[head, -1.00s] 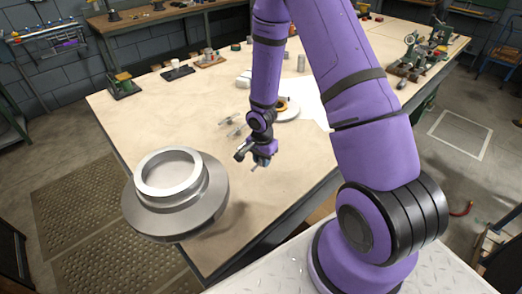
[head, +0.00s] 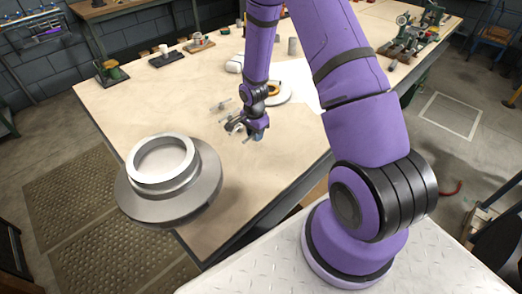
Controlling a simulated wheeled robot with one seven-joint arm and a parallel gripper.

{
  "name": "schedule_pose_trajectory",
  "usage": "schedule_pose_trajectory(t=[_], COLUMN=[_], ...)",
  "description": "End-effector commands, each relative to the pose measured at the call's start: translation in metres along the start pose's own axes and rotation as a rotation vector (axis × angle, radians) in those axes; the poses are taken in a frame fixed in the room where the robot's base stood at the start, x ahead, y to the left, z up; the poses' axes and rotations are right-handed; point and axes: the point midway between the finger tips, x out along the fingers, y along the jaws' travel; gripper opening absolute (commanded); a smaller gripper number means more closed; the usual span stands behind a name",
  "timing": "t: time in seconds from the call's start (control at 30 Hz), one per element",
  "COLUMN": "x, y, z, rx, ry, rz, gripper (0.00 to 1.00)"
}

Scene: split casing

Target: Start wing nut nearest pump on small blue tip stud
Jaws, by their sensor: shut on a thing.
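My gripper (head: 257,135) hangs low over the pale bench top, right of the big round metal part. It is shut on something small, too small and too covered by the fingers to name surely. Small grey metal pieces (head: 222,105) lie on the bench just left of and behind the gripper; I cannot tell whether they are wing nuts. A large grey flanged ring casing (head: 182,197) stands at the bench's near left edge, apart from the gripper. I cannot make out a small blue tip stud. Which thing is the pump is not clear.
A white round piece with an orange ring (head: 277,91) lies behind the gripper, next to a white sheet (head: 300,80). Green machines (head: 418,35) stand at the far right of the bench (head: 160,105). Small fixtures line its back edge. The bench middle is mostly clear.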

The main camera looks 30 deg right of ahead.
Motion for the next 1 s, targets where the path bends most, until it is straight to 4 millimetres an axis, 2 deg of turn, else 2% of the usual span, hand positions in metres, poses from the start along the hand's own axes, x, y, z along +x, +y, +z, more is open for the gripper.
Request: schedule_pose_trajectory(t=[0.03, 0.2, 0.5, 0.73, 0.9, 1.0], x=[0.0, -0.005, -0.032, -0.057, -0.067, -0.069], y=[-0.018, -0.071, -0.148, -0.183, -0.193, -0.195], z=[-0.016, -0.064, -0.146, -0.194, -0.21, -0.213], rx=[0.037, 0.163, 0.378, 0.498, 0.536, 0.544], ry=[0.001, 0.002, 0.002, 0.001, 0.001, 0.0], rz=[-0.005, -0.005, -0.005, -0.004, -0.002, -0.001], gripper=[0.01, 0.01, 0.01, 0.01, 0.01, 0.01])
